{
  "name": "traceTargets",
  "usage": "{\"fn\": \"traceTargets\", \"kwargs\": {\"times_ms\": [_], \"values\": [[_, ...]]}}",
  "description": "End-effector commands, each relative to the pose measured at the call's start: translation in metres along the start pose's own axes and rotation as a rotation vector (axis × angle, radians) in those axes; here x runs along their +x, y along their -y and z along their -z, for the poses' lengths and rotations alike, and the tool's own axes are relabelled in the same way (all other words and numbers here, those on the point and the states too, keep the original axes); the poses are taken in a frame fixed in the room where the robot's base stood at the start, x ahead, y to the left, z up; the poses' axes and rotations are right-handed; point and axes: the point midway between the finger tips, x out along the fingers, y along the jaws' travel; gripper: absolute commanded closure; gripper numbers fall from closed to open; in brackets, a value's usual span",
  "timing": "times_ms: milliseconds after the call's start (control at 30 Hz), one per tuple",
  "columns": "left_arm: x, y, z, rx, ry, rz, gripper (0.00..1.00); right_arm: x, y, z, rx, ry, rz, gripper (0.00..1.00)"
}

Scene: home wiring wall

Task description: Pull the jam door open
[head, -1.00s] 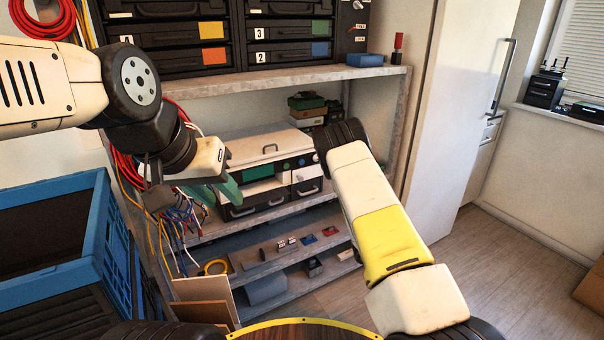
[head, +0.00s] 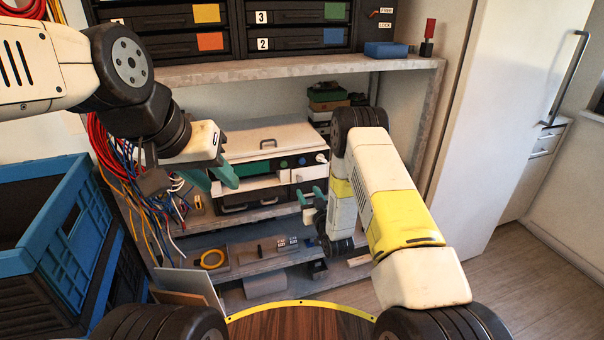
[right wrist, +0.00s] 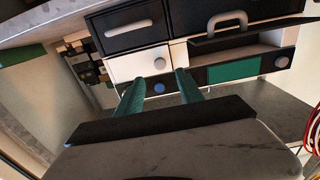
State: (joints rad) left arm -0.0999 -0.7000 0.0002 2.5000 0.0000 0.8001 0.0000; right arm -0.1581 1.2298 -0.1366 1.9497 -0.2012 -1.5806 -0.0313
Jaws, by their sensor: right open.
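A white and black machine stands on the middle shelf, its white lid (head: 268,136) down. At its right front is a small white door (head: 311,173) with a round knob (head: 321,158), probably the jam door; it looks shut. The right wrist view shows this white door (right wrist: 128,66) upside down, with its knob (right wrist: 160,63). My right gripper (right wrist: 160,78) is open, its green fingers pointing at the door on either side of the knob's line; contact cannot be told. In the head view it (head: 311,203) is low before the door. My left gripper (head: 212,181) is open and empty, left of the machine.
Black drawers (head: 240,206) with handles lie under the machine. A shelf board (head: 270,70) runs above. A tall white cabinet (head: 510,120) stands at the right.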

Motion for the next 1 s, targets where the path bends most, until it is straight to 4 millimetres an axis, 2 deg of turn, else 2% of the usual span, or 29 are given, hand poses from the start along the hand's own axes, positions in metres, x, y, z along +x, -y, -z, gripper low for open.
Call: {"fn": "traceTargets", "kwargs": {"times_ms": [300,500,867,1000], "values": [[0.000,0.000,0.000,0.000,0.000,0.000,0.64,0.046,0.000,0.001,-0.002,-0.005,0.001,0.56],[0.000,0.000,0.000,0.000,0.000,0.000,0.64,0.070,0.000,0.001,-0.002,-0.003,0.001,0.56],[0.000,0.000,0.000,0.000,0.000,0.000,0.64,0.076,0.001,0.001,-0.002,-0.002,0.002,0.56],[0.000,0.000,0.000,0.000,0.000,0.000,0.64,0.076,0.001,0.001,-0.002,-0.002,0.002,0.83]]}}
